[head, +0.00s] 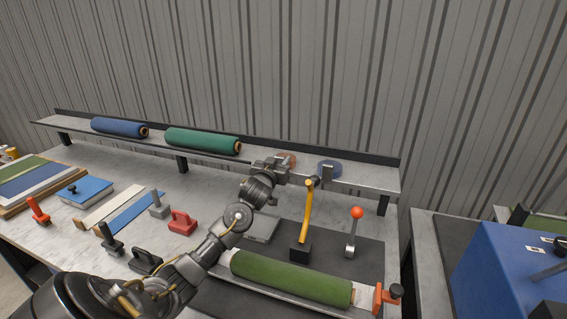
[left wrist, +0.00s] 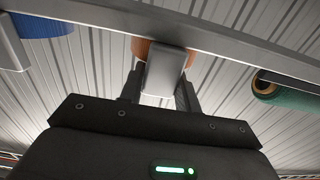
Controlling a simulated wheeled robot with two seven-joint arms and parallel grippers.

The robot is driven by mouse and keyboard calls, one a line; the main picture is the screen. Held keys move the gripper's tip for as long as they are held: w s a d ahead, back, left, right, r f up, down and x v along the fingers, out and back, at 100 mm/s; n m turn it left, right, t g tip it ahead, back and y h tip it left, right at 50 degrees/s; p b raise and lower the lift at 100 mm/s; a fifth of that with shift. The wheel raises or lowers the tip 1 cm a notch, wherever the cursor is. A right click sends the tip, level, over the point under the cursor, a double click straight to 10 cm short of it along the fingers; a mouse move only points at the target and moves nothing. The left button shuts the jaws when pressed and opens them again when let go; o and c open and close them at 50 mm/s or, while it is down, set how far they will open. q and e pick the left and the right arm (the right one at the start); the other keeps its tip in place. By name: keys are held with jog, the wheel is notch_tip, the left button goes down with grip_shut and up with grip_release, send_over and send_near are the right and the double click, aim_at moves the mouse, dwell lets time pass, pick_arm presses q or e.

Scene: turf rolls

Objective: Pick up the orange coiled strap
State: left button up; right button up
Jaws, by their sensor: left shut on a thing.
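The orange coiled strap (head: 291,159) is at the raised shelf, between the green roll and a blue coil, mostly hidden by my left gripper in the head view. In the left wrist view the orange strap (left wrist: 185,57) shows behind a grey block-like piece between the fingers. My left gripper (head: 276,163) reaches up to the shelf's front edge and is shut on the strap. The fingers also show in the left wrist view (left wrist: 160,85). I cannot tell whether the strap touches the shelf. My right gripper is not in view.
The shelf (head: 375,178) carries a blue roll (head: 118,127), a green roll (head: 203,141) and a blue coil (head: 329,168) close to the right of my gripper.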

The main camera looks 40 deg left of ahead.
pick_arm(q)
jog(key=shift+r, duration=0.45)
notch_tip(320, 180, up, 2)
jog(key=shift+r+b, duration=0.25)
jog(key=shift+b, duration=0.55)
jog(key=s+d+r, duration=0.7)
jog(key=s+r, duration=0.2)
jog(key=s, duration=0.3)
jog(key=shift+d+r, duration=0.2)
jog(key=shift+r, duration=0.15)
